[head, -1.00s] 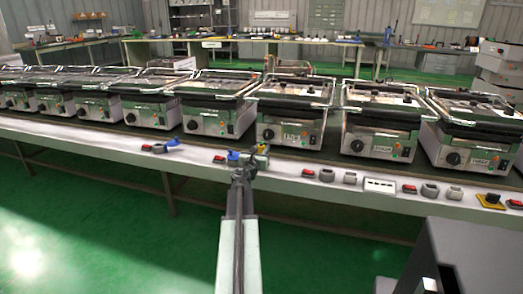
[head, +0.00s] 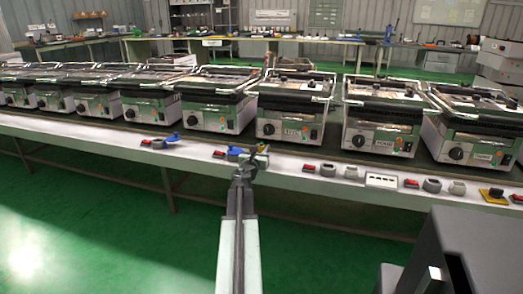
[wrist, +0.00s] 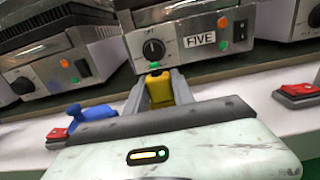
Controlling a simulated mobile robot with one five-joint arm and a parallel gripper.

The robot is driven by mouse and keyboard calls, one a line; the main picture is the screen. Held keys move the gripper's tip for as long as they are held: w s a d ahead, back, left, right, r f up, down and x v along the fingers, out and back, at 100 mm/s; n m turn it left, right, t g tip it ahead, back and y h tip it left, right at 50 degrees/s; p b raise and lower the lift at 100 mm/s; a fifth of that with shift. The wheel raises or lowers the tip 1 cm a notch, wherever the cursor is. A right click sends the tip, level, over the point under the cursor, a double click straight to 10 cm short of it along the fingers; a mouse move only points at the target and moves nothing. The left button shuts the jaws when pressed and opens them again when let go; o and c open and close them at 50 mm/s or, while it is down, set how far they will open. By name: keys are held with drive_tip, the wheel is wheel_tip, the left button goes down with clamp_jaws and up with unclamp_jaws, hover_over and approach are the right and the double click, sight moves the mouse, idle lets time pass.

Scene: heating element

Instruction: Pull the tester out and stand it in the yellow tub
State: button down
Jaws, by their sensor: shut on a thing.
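My gripper (head: 258,152) is at the front strip of the long bench, below the machine labelled FIVE (wrist: 203,40). In the wrist view its two grey fingers (wrist: 158,90) are shut on a small yellow-bodied thing (wrist: 157,88), which I take to be the tester. The tester stands between the fingers, just in front of the machine's dial; its lower part is hidden by my gripper, so I cannot tell whether it is still seated in anything. I cannot make out a yellow tub in either view.
A blue-handled part (wrist: 92,113) and a red switch (wrist: 57,134) lie left of my gripper; another red switch (wrist: 298,90) is to the right. A row of similar machines (head: 215,105) stands behind. A yellow-based black knob (head: 492,194) sits at the right of the strip.

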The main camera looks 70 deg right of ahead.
drive_tip(key=shift+f+b, duration=0.55)
drive_tip(key=shift+f, duration=0.05)
drive_tip(key=c, duration=1)
unclamp_jaws()
drive_tip(key=shift+a, duration=0.1)
drive_tip(key=a, duration=0.7)
drive_tip(key=shift+s+a, duration=0.2)
drive_tip(key=shift+a, duration=0.1)
